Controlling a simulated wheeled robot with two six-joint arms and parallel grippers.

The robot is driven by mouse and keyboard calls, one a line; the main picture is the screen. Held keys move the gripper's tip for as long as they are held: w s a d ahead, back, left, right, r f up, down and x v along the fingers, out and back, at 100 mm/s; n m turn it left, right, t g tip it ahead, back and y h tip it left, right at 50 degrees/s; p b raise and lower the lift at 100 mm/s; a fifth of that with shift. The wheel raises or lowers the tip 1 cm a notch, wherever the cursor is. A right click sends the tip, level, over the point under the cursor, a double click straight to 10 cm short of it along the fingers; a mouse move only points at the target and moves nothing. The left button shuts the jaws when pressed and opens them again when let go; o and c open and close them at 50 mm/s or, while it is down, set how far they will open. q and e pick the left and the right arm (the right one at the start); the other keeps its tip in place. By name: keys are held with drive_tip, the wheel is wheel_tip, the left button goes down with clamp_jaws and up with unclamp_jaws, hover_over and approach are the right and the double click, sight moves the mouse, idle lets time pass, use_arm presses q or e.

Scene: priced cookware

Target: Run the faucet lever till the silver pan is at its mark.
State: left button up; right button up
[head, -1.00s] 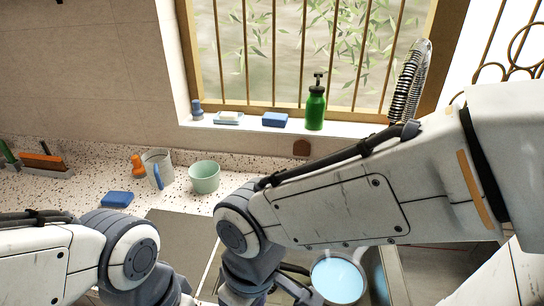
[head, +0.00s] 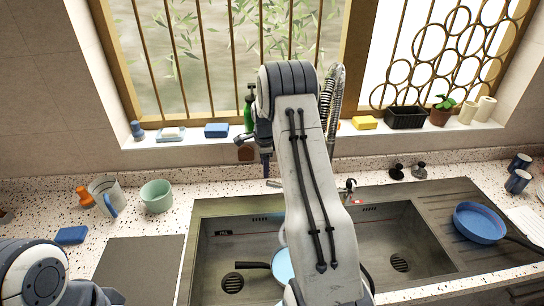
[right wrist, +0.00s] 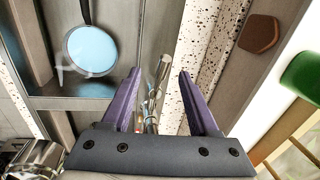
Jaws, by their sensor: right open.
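The silver pan (head: 283,266) sits in the sink, partly hidden by my right arm; its dark handle points left. It holds light blue water, and it also shows in the right wrist view (right wrist: 92,48). I cannot make out its mark. My right gripper (head: 267,168) is open and points down behind the sink. In the right wrist view my right gripper (right wrist: 158,73) has its purple fingers apart, with a chrome faucet part (right wrist: 155,95) showing between them; contact cannot be told. A chrome piece (head: 275,183) shows beside the gripper in the head view. My left gripper is out of view.
The tall faucet with a spring hose (head: 333,100) stands behind my arm. A green bottle (head: 249,108) and sponges line the sill. A blue pan (head: 480,223) lies on the right drainboard. The right basin is mostly clear.

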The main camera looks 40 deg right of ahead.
sight(273, 183)
drive_tip(key=shift+m, duration=0.8)
drive_tip(key=d+f+b, duration=0.1)
drive_tip(key=f+b, duration=0.1)
drive_tip(key=f, duration=0.1)
drive_tip(key=d+f+b, duration=0.1)
drive_tip(key=d+f, duration=0.1)
drive_tip(key=f, duration=0.2)
drive_tip(key=w+d+f+b, duration=0.1)
drive_tip(key=f+b, duration=0.1)
drive_tip(key=f, duration=0.2)
drive_tip(key=shift+d+f+b, duration=0.15)
drive_tip(key=shift+d+b, duration=0.1)
drive_tip(key=shift+b, duration=0.1)
clamp_jaws()
